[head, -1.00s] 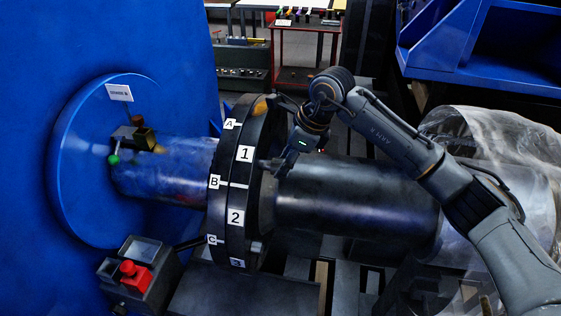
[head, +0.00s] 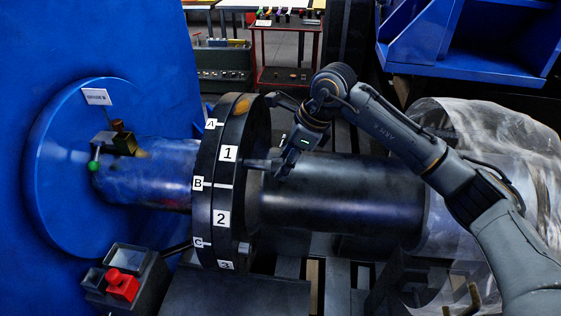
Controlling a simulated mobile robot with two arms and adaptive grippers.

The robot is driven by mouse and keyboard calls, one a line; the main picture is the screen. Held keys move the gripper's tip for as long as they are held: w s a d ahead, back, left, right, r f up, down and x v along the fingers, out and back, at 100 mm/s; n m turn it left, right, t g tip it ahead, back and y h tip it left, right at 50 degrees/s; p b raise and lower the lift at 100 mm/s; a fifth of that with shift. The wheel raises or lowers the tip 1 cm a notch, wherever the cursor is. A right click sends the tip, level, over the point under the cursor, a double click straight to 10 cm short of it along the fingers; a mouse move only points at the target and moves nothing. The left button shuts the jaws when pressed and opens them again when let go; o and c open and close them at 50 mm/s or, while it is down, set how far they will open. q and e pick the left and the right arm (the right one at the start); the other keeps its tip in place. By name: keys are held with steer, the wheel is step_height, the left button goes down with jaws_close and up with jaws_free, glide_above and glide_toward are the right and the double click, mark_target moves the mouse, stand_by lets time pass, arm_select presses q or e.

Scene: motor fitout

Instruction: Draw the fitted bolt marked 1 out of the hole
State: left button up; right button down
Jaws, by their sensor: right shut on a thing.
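The coupling flange (head: 207,210) stands upright on the shaft, with white labels 1, 2 and 3 on one ring and A, B and C on the other. Label 1 (head: 228,153) is on its upper part. A dark bolt (head: 257,163) shows at the flange's right face, level with label 1. My right gripper (head: 277,164) is shut on the bolt's right end, just right of the flange. The fingers partly hide the bolt, and I cannot tell how much of it is in the hole. My left gripper is not in view.
The thick dark shaft (head: 340,200) runs right, below my right gripper, to clear wrapping (head: 500,150). A blue housing (head: 60,60) stands left. A box with a red button (head: 122,285) is at lower left. A blue bin (head: 480,50) and a red-framed table (head: 285,75) are behind.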

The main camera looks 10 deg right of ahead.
steer(key=s+d+b, duration=0.2)
steer(key=d, duration=0.5)
stand_by(1.4)
steer(key=shift+s, duration=0.1)
